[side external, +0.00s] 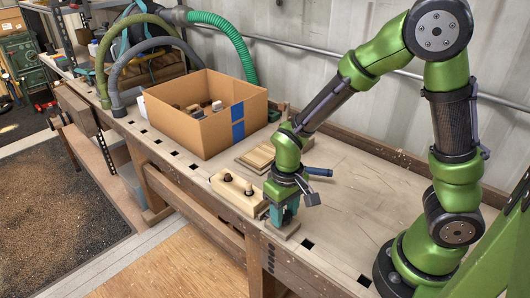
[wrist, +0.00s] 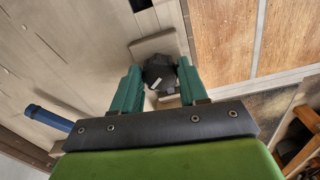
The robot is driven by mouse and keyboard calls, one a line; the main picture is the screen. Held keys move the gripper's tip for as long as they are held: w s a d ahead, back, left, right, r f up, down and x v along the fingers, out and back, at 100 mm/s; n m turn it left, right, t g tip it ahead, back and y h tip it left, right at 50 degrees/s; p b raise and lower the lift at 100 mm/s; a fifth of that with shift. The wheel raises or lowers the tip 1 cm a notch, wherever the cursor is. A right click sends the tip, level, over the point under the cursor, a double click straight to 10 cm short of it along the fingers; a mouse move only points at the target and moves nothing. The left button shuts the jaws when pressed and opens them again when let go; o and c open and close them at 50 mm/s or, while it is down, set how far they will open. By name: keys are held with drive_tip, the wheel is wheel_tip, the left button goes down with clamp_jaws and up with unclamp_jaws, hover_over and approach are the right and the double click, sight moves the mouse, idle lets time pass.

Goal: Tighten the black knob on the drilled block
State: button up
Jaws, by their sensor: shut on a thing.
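My gripper (side external: 283,216) points down near the front edge of the workbench. In the wrist view its two teal fingers (wrist: 157,88) are closed on the sides of a black knob (wrist: 158,72). The knob sits over a small pale block (wrist: 152,44), which shows behind and in front of it. The side view shows this block (side external: 290,232) on the bench under my fingertips, with the knob hidden by the fingers. How far the knob is screwed down cannot be seen.
A wooden block (side external: 232,200) with two dark round pieces on top lies close to the left of my gripper. Flat boards (side external: 253,158) and a blue handle (side external: 319,172) lie behind. A cardboard box (side external: 192,132) stands farther back. The bench right of my gripper is clear.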

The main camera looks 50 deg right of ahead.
drive_tip(key=m, duration=0.6)
drive_tip(key=shift+a, duration=0.1)
drive_tip(key=m, duration=0.6)
drive_tip(key=shift+w+m, duration=0.1)
drive_tip(key=shift+m, duration=0.2)
idle(0.3)
drive_tip(key=o, duration=1.1)
drive_tip(key=shift+c, duration=0.2)
wheel_tip(320, 180, up, 17)
